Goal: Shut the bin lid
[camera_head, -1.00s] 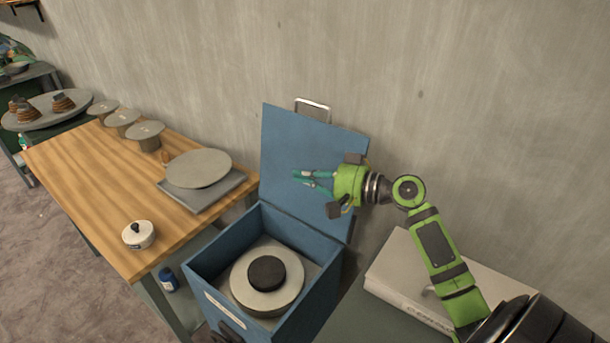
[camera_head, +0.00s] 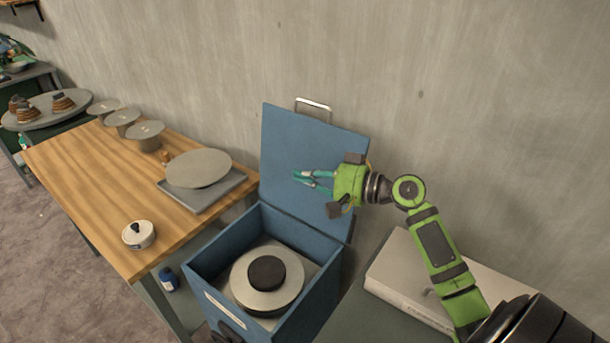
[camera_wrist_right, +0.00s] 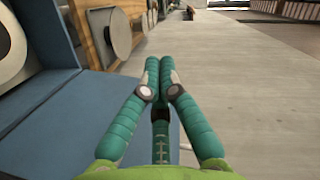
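The blue bin (camera_head: 226,281) stands in the middle with its top open. Its blue lid (camera_head: 291,142) is raised, leaning back near the grey wall, with a metal handle (camera_head: 313,103) on its top edge. Inside the bin lies a pale round disc (camera_head: 242,293) with a dark round piece (camera_head: 267,273) on it. My right gripper (camera_head: 297,177) is in front of the lid, fingers pointing left. In the right wrist view its fingertips (camera_wrist_right: 163,82) are together with nothing between them, and blue panels lie at left. I cannot tell whether it touches the lid. My left gripper is out of view.
A wooden table (camera_head: 85,182) at the left holds a wheel-like disc on a tray (camera_head: 208,197), a small lidded pot (camera_head: 139,235) and several grey stands. A pale box (camera_head: 403,290) lies right of the bin, below my right arm. The grey wall (camera_head: 480,100) closes the back.

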